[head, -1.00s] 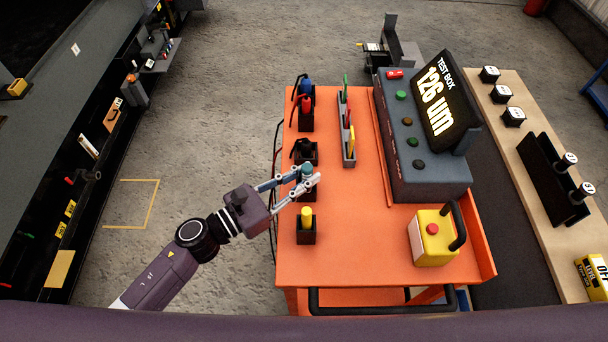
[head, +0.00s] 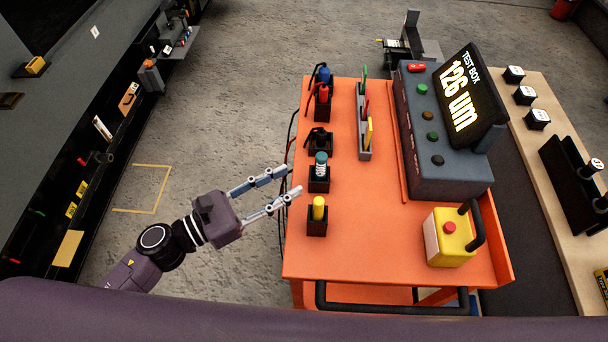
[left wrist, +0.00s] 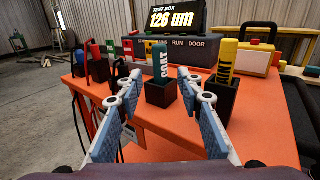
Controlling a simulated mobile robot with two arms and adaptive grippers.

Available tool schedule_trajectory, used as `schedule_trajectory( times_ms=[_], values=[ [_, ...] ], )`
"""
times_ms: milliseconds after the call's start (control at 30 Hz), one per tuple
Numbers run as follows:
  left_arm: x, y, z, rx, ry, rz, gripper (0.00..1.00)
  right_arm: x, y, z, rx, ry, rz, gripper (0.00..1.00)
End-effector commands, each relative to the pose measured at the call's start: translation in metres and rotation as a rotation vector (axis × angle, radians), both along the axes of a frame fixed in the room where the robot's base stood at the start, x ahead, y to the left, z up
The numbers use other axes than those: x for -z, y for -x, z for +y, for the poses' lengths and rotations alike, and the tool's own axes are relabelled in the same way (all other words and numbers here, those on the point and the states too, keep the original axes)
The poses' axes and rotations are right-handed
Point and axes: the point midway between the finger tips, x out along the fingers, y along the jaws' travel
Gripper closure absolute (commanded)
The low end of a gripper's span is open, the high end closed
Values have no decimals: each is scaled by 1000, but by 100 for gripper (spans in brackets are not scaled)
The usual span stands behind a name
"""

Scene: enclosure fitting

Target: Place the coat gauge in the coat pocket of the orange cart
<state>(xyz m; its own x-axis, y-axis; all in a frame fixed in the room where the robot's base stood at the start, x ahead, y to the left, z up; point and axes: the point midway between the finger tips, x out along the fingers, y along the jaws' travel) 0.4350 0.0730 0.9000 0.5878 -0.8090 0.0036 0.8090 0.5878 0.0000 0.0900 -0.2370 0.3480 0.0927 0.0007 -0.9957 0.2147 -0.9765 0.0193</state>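The coat gauge (head: 320,164), with a teal top and pale body, stands upright in a black pocket (head: 319,187) on the left side of the orange cart (head: 365,230). In the left wrist view the gauge (left wrist: 161,62) reads COAT and its lower end is hidden inside the pocket (left wrist: 161,95). My left gripper (head: 291,181) is open and empty, just left of that pocket and apart from the gauge. In the left wrist view its fingers (left wrist: 160,82) are spread, with the gauge seen beyond and between them. My right gripper is not in view.
A yellow gauge (head: 318,207) stands in the nearer pocket. Farther pockets hold a black item (head: 320,138) and red and blue ones (head: 323,92). The test box (head: 445,140) reads 126 um. A yellow box (head: 449,237) stands front right. The cart's middle front is clear.

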Motion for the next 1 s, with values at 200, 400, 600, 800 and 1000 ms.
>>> schedule_trajectory(
  times_ms=[200,400,600,800,1000],
  values=[
    [2,16,22,0,-1,1,66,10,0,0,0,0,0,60],
    [-1,19,26,1,0,-1,66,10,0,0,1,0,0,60],
    [4,16,29,-13,12,22,66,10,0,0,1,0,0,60],
    [83,-22,80,-256,251,406,66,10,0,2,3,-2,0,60],
    [253,-20,165,-740,790,1035,66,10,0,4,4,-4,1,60]
  ],
)
